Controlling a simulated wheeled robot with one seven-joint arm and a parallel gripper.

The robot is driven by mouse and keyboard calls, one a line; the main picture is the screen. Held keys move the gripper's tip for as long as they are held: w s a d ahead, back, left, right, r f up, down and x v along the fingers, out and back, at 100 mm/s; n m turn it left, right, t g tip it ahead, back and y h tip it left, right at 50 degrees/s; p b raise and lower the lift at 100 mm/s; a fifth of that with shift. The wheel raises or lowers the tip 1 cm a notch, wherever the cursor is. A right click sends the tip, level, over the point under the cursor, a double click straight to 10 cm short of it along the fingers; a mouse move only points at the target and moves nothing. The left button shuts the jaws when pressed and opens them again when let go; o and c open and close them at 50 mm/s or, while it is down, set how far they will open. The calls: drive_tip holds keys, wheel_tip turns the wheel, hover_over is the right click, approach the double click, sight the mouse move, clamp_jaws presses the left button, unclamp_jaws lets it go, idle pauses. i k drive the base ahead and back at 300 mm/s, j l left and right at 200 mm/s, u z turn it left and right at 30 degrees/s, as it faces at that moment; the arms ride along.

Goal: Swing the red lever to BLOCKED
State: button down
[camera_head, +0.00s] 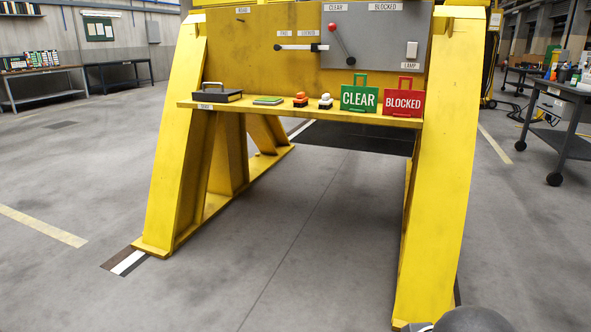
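The red lever (340,42) is on the grey panel (375,38) of the yellow stand. Its red knob is at the upper left end of a thin rod, and its dark pivot is at the lower right. The lever tilts left, towards the CLEAR label (335,7). The BLOCKED label (385,7) is on the panel's upper right. My gripper is not in view. A dark rounded shape at the bottom right edge may be part of my arm, far below the lever.
A yellow shelf (300,113) below the panel bears a dark tray (220,95), a green CLEAR sign (359,97), a red BLOCKED sign (403,102) and small items. Another black-knobbed lever (300,47) is left of the panel. Sloping yellow legs flank open floor.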

sight(331, 27)
drive_tip(key=i+j+z, duration=0.2)
drive_tip(key=i, duration=0.3)
drive_tip(key=i+j+z, duration=0.2)
drive_tip(key=i+j, duration=0.25)
drive_tip(key=i+j+z, duration=0.45)
drive_tip(key=j, duration=0.2)
drive_tip(key=i+j+z, duration=0.2)
drive_tip(key=j, duration=0.15)
drive_tip(key=j+z, duration=0.2)
drive_tip(key=j, duration=0.15)
drive_tip(key=i+j+z, duration=0.1)
drive_tip(key=j+z, duration=0.15)
drive_tip(key=j, duration=0.2)
drive_tip(key=j+z, duration=0.2)
drive_tip(key=j, duration=0.2)
drive_tip(key=i, duration=0.05)
